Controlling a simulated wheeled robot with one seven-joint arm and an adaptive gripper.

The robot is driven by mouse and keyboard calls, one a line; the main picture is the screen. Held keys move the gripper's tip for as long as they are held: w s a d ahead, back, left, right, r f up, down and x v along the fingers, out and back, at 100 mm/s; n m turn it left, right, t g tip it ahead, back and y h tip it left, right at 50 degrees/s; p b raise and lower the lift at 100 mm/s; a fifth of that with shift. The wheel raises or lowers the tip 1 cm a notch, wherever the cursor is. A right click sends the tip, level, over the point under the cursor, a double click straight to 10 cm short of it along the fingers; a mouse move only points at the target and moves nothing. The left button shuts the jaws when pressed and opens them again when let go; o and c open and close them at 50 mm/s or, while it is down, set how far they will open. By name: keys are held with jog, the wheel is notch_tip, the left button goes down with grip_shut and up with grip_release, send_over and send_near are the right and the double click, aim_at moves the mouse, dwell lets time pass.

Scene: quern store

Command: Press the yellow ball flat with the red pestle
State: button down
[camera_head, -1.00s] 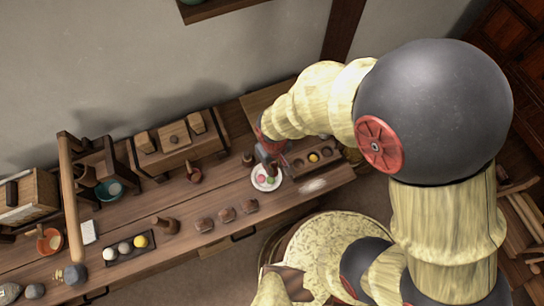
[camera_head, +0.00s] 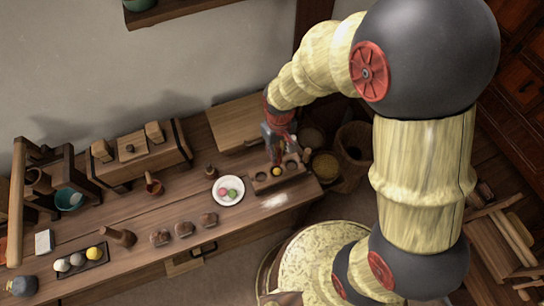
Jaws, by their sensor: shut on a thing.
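My gripper (camera_head: 279,138) is over the right end of the bench, shut on a slim reddish-brown thing (camera_head: 277,156) that looks like the red pestle. Its lower end is small and close to the wooden block with hollows (camera_head: 261,187); I cannot tell whether it touches. A yellow ball (camera_head: 276,171) sits in the block's middle hollow, just below the held pestle. Another yellow ball (camera_head: 94,254) lies in the dark tray (camera_head: 68,272) at the left, beside paler balls.
A white plate (camera_head: 229,202) with a pink and a green piece lies left of the block. Brown pestles stand on the bench (camera_head: 118,236), (camera_head: 153,184), (camera_head: 211,172). Several brown lumps (camera_head: 184,230) line the front. A wooden box (camera_head: 140,160) stands at the back, baskets (camera_head: 352,150) at right.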

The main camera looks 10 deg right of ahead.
aim_at(278, 163)
jog(key=shift+d+f, duration=0.1)
jog(key=shift+f+b, duration=2.1)
jog(key=shift+f, duration=0.45)
jog(key=shift+f, duration=0.15)
jog(key=shift+f, duration=0.2)
jog(key=shift+f+p, duration=0.35)
jog(key=shift+f, duration=0.05)
dwell(0.8)
jog(key=shift+s+f, duration=0.25)
jog(key=shift+f, duration=0.15)
dwell(0.6)
jog(key=shift+r, duration=0.15)
